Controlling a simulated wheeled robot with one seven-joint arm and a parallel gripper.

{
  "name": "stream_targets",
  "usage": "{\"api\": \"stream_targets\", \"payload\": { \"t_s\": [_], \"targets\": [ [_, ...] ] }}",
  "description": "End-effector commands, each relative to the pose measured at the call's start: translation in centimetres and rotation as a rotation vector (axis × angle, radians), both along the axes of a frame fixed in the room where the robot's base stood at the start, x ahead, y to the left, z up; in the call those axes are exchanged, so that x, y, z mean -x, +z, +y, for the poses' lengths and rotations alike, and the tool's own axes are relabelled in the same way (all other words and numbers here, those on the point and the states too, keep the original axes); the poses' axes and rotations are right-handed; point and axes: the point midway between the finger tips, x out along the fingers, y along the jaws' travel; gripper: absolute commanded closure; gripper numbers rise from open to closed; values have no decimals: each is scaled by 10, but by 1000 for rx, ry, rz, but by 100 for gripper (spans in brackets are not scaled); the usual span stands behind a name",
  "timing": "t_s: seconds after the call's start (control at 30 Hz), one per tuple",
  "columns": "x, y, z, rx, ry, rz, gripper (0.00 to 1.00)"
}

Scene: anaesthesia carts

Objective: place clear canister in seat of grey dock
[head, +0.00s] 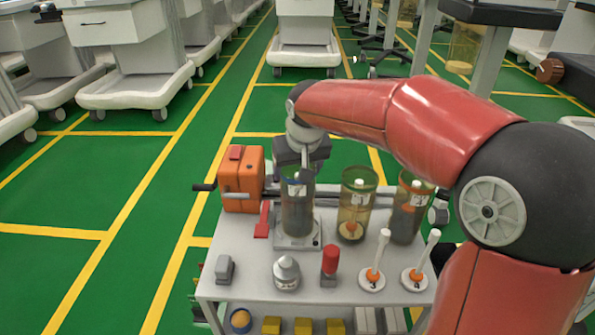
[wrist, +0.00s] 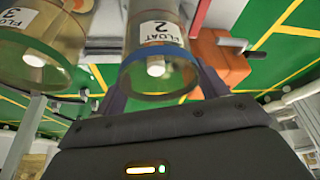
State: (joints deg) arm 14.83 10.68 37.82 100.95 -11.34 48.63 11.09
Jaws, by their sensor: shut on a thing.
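The clear canister (head: 297,212) looks grey and see-through, with a blue band near its top, and stands upright at the middle of the cart. In the wrist view the canister (wrist: 158,60) shows a "FLOAT 2" label and the blue band between my fingers. My gripper (head: 303,172) is shut on it near the upper end. The grey dock (head: 312,241), a pale square plate, is directly below the canister. The canister's lower end meets or hovers just over the dock; I cannot tell whether it is in the seat, which it hides.
An amber canister (head: 356,208) and a darker canister (head: 408,215) stand close on the right. An orange box (head: 241,178) with a crank is on the left. A silver knob (head: 286,272), a red-capped post (head: 330,262) and two white-handled plungers (head: 376,265) stand in front.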

Motion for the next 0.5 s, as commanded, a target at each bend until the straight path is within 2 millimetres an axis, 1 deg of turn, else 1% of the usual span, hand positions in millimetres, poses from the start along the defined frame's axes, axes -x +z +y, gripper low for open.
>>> {"api": "stream_targets", "payload": {
  "t_s": [0.23,0.37,0.4,0.5],
  "targets": [
    [-1,0,0,-1,0,-4,75],
    [0,-5,1,-1,1,-4,75],
    [0,-4,0,0,1,-2,22],
    [0,-4,0,0,1,-2,9]
  ]
}}
